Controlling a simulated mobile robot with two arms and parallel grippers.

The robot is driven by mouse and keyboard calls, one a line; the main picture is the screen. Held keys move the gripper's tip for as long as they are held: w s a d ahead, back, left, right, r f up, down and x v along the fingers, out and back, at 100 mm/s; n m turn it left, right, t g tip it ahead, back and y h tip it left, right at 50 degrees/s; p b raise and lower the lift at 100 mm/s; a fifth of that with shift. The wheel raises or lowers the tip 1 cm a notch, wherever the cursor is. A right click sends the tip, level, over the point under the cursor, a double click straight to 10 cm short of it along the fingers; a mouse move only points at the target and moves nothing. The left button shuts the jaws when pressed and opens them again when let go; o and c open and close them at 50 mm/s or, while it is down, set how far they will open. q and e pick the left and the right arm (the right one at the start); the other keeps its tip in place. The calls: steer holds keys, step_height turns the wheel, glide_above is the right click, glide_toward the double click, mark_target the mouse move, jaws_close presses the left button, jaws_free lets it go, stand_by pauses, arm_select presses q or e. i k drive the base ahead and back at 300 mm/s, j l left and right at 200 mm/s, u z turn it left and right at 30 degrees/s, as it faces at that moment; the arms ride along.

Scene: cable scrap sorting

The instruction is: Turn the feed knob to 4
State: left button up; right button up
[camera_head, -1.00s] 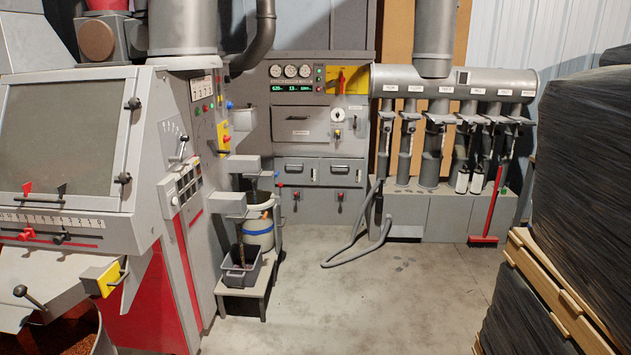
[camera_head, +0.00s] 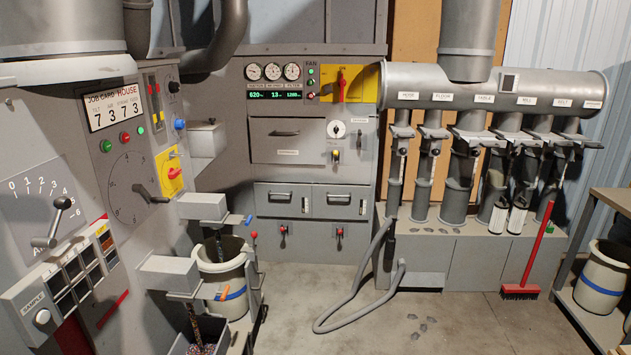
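No label I can read says feed. On the grey machine at the left, a large round dial (camera_head: 128,176) with marks around it carries a dark pointer handle that points to the lower right. Neither of my grippers is in view.
A job card (camera_head: 114,106) on the machine shows 7 3 7 3. A yellow switch plate (camera_head: 170,172) sits right of the dial. Grey brackets (camera_head: 203,206) jut out below it. A grey hose (camera_head: 345,325) lies on the floor. A red broom (camera_head: 528,270) leans at the right.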

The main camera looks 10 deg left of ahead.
mark_target(179, 124)
steer(key=i+l, duration=0.1)
steer(key=i, duration=2)
steer(key=j+u, duration=0.05)
steer(key=j, duration=0.05)
